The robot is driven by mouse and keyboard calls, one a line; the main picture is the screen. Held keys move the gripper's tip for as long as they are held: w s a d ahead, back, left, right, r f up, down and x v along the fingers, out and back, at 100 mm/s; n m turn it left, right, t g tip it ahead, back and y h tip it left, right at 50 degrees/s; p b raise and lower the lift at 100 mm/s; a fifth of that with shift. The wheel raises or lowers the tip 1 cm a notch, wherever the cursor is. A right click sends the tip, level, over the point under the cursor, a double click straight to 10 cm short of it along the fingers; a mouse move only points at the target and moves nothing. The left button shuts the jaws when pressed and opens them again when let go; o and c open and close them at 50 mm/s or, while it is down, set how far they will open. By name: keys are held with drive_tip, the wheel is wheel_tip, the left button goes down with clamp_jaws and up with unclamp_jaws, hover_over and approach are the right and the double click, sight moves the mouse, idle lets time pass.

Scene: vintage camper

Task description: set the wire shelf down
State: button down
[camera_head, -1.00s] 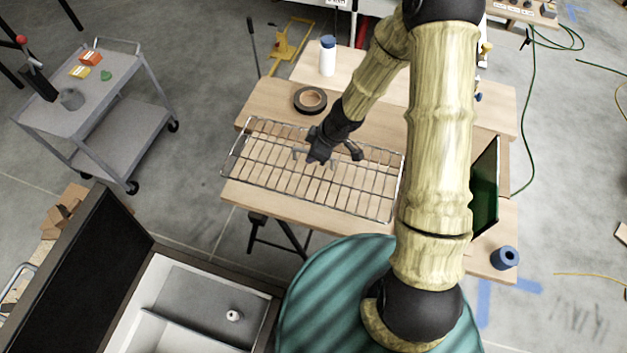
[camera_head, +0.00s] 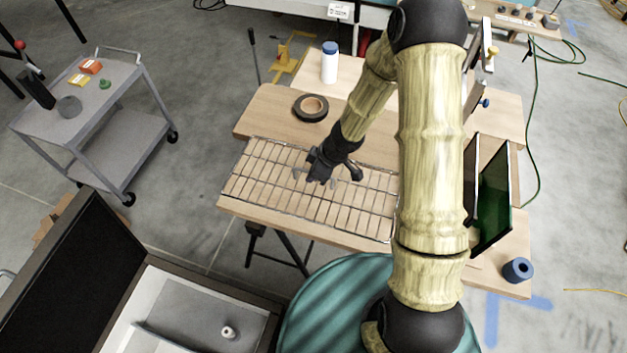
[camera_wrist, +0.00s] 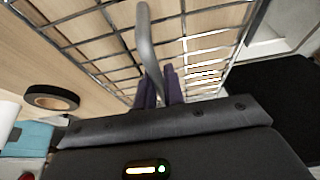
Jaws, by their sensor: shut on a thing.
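The wire shelf (camera_head: 270,187) is a chrome grid with a raised wire rim. In the head view it lies over the wooden workbench top, roughly level. I cannot tell whether it rests on the wood or hovers just above. My gripper (camera_head: 320,172) is at the middle of its far half. In the wrist view the shelf (camera_wrist: 205,45) fills the upper part, with wood behind its bars. The gripper's two dark fingers (camera_wrist: 160,88) are closed around a thick curved grey bar that belongs to the shelf. Part of the shelf's right side is hidden by my arm.
A roll of black tape (camera_head: 310,107) and a white bottle with a blue cap (camera_head: 329,64) stand on the benches beyond. A green panel (camera_head: 492,195) stands upright at right, near a blue roll (camera_head: 517,270). A grey cart (camera_head: 95,110) is at left.

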sight(313, 183)
drive_tip(key=shift+f+b, duration=1.35)
drive_tip(key=shift+f, duration=0.6)
drive_tip(key=shift+r, duration=0.1)
drive_tip(key=c, duration=1.5)
unclamp_jaws()
drive_tip(key=p+v, duration=0.8)
drive_tip(key=v, duration=0.4)
